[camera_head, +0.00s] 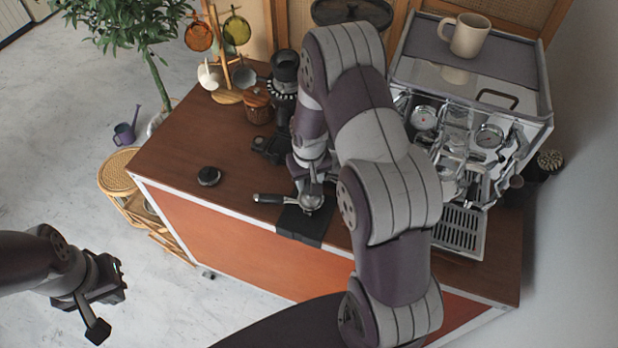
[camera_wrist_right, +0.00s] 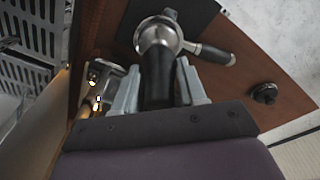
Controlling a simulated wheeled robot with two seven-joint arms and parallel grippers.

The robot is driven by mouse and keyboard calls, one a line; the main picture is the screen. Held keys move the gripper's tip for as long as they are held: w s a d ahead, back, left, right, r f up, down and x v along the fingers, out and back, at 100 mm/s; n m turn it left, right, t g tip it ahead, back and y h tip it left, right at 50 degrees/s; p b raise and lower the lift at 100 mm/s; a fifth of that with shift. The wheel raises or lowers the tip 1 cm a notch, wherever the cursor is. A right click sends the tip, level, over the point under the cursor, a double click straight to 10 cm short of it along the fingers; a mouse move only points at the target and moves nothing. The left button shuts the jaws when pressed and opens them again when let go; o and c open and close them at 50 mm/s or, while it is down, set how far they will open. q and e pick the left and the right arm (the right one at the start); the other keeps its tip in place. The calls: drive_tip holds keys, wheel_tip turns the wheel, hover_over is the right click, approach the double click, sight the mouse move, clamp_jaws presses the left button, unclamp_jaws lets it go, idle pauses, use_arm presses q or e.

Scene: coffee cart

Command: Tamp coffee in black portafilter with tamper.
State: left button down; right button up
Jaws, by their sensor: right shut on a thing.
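The portafilter (camera_head: 310,203) lies on a black mat (camera_head: 297,226) at the front edge of the counter, its handle (camera_head: 268,198) pointing left. In the right wrist view the metal portafilter (camera_wrist_right: 172,28) shows with its black handle (camera_wrist_right: 216,54) pointing right. My right gripper (camera_wrist_right: 156,88) is shut on the dark handle of the tamper (camera_wrist_right: 157,72). The tamper's lower end overlaps the portafilter's round basket; whether it touches the coffee is hidden. In the head view my right gripper (camera_head: 309,176) is directly above the portafilter. My left gripper (camera_head: 106,306) is empty, open, and off the counter's left side.
A round black object (camera_head: 208,176) sits left of the portafilter. The grinder (camera_head: 284,88), wooden canister (camera_head: 257,105) and mug tree (camera_head: 226,60) stand behind. The espresso machine (camera_head: 472,80) is on the right, with a beige mug (camera_head: 466,36) on top. The front left counter is mostly free.

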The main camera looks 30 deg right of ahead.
drive_tip(key=shift+f, duration=0.4)
idle(0.8)
drive_tip(key=shift+s+f+b, duration=0.2)
drive_tip(key=shift+b, duration=0.1)
idle(0.7)
drive_tip(key=shift+r, duration=0.15)
drive_tip(key=shift+w+r+p, duration=0.2)
drive_tip(key=shift+r+p, duration=0.3)
drive_tip(key=shift+p, duration=0.15)
drive_tip(key=shift+r+p, duration=0.4)
drive_tip(key=shift+r, duration=0.25)
drive_tip(key=shift+r+p, duration=0.45)
drive_tip(key=shift+r, duration=0.05)
wheel_tip(320, 180, up, 5)
drive_tip(key=p, duration=0.3)
drive_tip(key=shift+f+p, duration=0.1)
drive_tip(key=shift+p, duration=0.3)
drive_tip(key=shift+f, duration=0.1)
